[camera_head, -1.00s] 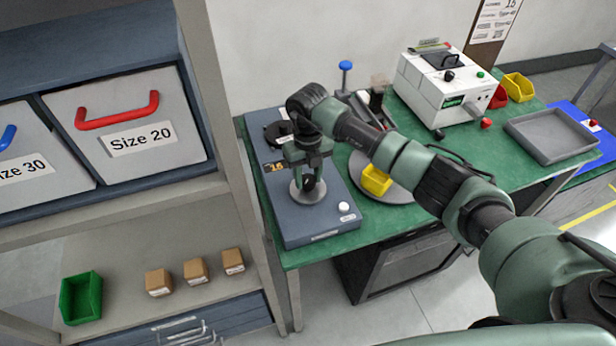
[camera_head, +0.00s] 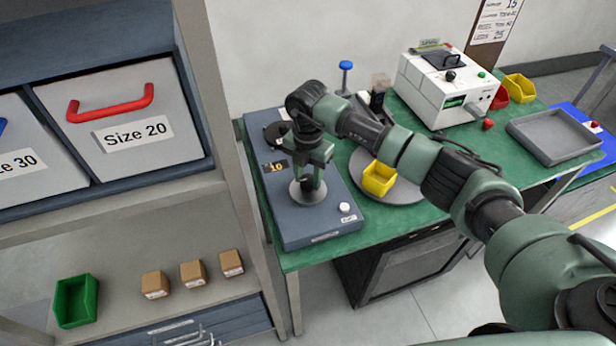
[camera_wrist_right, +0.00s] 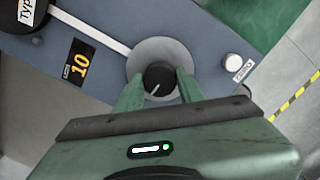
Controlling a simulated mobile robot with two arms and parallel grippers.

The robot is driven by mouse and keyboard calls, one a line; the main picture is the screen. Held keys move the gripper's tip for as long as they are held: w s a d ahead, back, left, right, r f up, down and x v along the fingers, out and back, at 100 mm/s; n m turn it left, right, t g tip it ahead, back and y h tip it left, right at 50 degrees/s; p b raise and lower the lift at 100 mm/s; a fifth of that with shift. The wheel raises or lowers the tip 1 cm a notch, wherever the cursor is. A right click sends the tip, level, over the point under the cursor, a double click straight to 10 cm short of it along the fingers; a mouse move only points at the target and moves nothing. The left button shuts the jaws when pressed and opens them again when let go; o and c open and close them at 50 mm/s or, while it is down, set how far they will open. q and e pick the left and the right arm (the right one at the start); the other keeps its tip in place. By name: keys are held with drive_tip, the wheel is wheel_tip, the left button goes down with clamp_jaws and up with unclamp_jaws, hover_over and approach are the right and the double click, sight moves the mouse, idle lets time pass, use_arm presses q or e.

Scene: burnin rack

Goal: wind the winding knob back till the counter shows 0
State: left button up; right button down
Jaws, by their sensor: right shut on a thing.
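The winding knob (camera_wrist_right: 159,77) is a small black knob with a white pointer line, on a round grey disc on the blue-grey box (camera_head: 318,227). My right gripper (camera_wrist_right: 158,88) points down over it, with its two green fingers shut on the knob's sides. In the head view my right gripper (camera_head: 308,184) stands over the disc and mostly hides the knob. The counter (camera_wrist_right: 77,65) is a black window with orange digits reading 10; it also shows in the head view (camera_head: 276,167). My left gripper is not in view.
A white button (camera_head: 345,207) sits at the box's front right corner. A yellow bin (camera_head: 379,179) stands on a round grey plate right of the box. A white machine (camera_head: 446,88) and a grey tray (camera_head: 553,136) are further right. A shelf (camera_head: 215,100) stands close on the left.

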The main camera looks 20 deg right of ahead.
sight(308, 179)
drive_tip(key=m, duration=0.5)
drive_tip(key=shift+w+r+m, duration=0.1)
drive_tip(key=shift+r+m, duration=0.05)
drive_tip(key=shift+m, duration=0.15)
drive_tip(key=m, duration=0.5)
drive_tip(key=shift+p, duration=0.4)
drive_tip(key=shift+m, duration=0.3)
drive_tip(key=c, duration=0.9)
unclamp_jaws()
drive_tip(key=shift+r+b, duration=0.3)
drive_tip(key=shift+r, duration=0.15)
wheel_tip(308, 179, up, 7)
drive_tip(key=shift+f+b, duration=0.1)
drive_tip(key=shift+b, duration=0.85)
drive_tip(key=shift+f, duration=0.1)
